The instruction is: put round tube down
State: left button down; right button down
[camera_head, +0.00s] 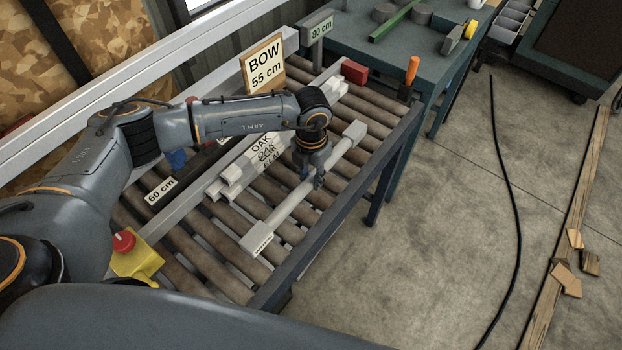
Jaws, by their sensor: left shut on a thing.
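The round tube (295,203) is a pale grey rod with a blocky light end piece at each end. It lies diagonally over the roller table (225,285), near the table's right edge. My left gripper (318,180) comes down from above and is shut on the tube between its middle and its far end. The fingers partly hide the tube there. I cannot tell whether the end pieces touch the rollers. My right gripper is not in view.
Pale bars labelled OAK and ELM (250,165) lie left of the tube. A BOW 55 cm sign (264,64) and a red block (354,72) stand at the far end. A yellow box with a red button (135,257) is at the near left. Bare rollers show around the tube.

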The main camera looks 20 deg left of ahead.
aim_at(311, 176)
pick_arm(q)
notch_tip(311, 176, down, 3)
jog(key=shift+w+f+p, duration=0.1)
jog(key=shift+w+p, duration=0.05)
jog(key=shift+p, duration=0.15)
jog(key=shift+f+b, duration=0.3)
jog(key=shift+b, duration=0.05)
jog(key=c, duration=1.5)
grip_release()
jog(key=shift+f, duration=0.1)
jog(key=o, duration=0.5)
jog(key=shift+c, duration=0.2)
